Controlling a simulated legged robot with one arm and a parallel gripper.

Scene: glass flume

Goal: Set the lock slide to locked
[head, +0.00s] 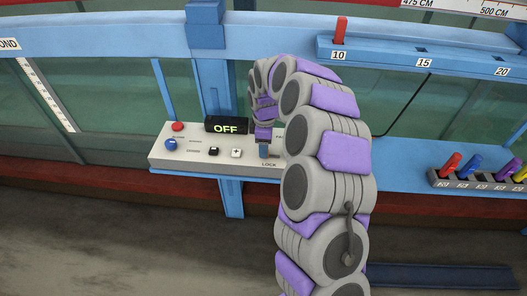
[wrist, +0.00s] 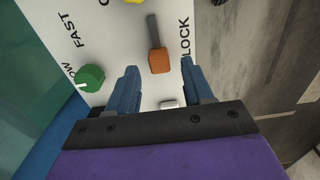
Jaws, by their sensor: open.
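The lock slide is an orange block (wrist: 158,61) on a white panel in the wrist view. A dark slot (wrist: 152,30) shows above it, and the word LOCK (wrist: 185,38) stands to its right. My gripper (wrist: 160,68) is open, one blue finger on each side of the slide in the picture, with visible gaps; depth is hard to judge. In the head view my gripper (head: 263,150) is over the pale control panel (head: 190,165), above its LOCK label. My arm hides the slide and the panel's right part there.
A green knob (wrist: 91,77) by FAST and a white button (wrist: 168,103) lie near the fingers. The panel also carries an OFF display (head: 226,127), a red button (head: 178,127) and a blue knob (head: 170,145). A rack of coloured pegs (head: 485,182) is at right.

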